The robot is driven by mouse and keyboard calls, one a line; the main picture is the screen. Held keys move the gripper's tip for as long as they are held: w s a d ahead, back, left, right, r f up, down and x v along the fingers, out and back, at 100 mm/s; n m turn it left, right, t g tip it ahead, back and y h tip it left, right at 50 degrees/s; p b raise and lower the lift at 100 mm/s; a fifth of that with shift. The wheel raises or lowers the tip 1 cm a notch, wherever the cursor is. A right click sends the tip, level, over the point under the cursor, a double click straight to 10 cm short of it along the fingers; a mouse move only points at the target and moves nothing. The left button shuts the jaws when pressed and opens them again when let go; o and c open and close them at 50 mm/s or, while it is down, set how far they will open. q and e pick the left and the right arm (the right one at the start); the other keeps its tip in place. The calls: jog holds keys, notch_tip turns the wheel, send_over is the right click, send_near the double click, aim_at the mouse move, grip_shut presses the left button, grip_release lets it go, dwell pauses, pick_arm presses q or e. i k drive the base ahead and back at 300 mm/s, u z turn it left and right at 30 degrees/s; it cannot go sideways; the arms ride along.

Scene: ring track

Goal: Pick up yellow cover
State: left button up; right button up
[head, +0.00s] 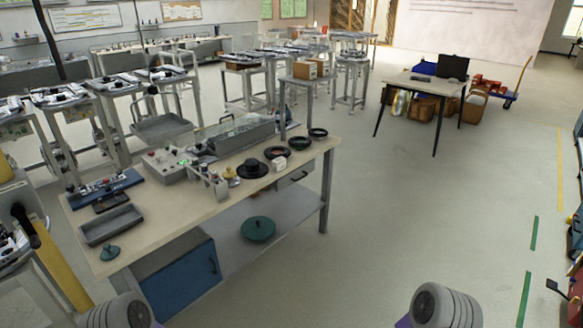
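A small yellow piece (231,173), which looks like the yellow cover, sits on the wooden top of the workbench (160,215). It is just left of a black, hat-shaped disc (252,169) and right of some small upright bottles (216,184). It is small in the picture, so its exact shape is hard to tell. Only grey rounded parts of my two arms show at the bottom edge, well short of the yellow piece. Neither gripper is in view.
The bench also holds a grey tray (111,225), a green knobbed lid (109,253), a control box (171,163), a clear-topped case (240,133) and dark rings (299,143). A green round lid (257,229) lies on the lower shelf. The floor (400,210) to the right is clear.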

aim_at(230, 173)
jog(key=z, duration=0.15)
jog(key=i, duration=1.2)
jog(key=u, duration=0.65)
jog(key=i, duration=0.85)
jog(key=u, duration=0.5)
